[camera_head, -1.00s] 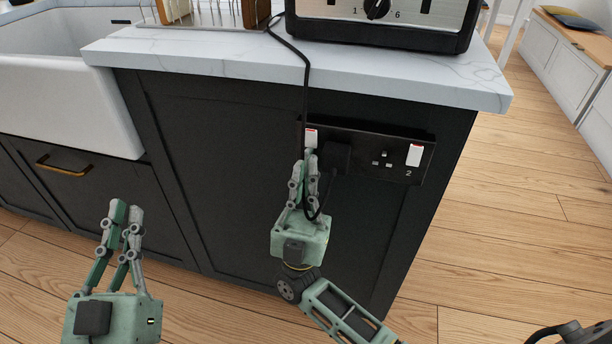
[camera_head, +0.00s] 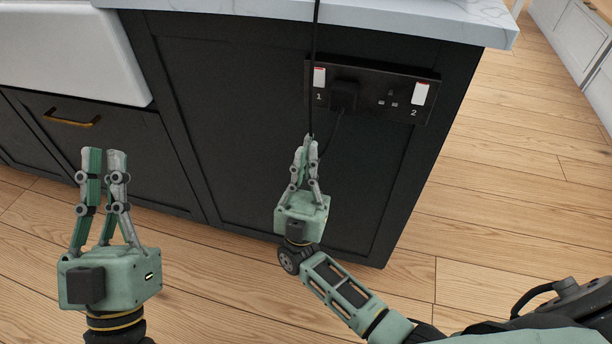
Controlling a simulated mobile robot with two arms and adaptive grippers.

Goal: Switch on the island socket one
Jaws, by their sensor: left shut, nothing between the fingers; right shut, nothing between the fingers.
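The black double socket plate (camera_head: 383,112) is on the dark end panel of the island. Its left switch (camera_head: 319,79), marked 1, is white with a red strip along the top. The right switch (camera_head: 421,93), marked 2, also shows red at the top. A black plug (camera_head: 344,97) sits in the left outlet. My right gripper (camera_head: 308,138) is shut and empty, below and slightly left of switch 1, apart from it in the picture. The black cable meets its fingertips in the picture; I cannot tell whether they touch. My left gripper (camera_head: 104,152) is shut and empty at the left.
The cable (camera_head: 314,45) hangs down from the pale worktop (camera_head: 400,22), which overhangs the panel. A white sink (camera_head: 70,60) and a drawer with a brass handle (camera_head: 72,120) are at the left. Open wooden floor (camera_head: 520,160) lies at the right.

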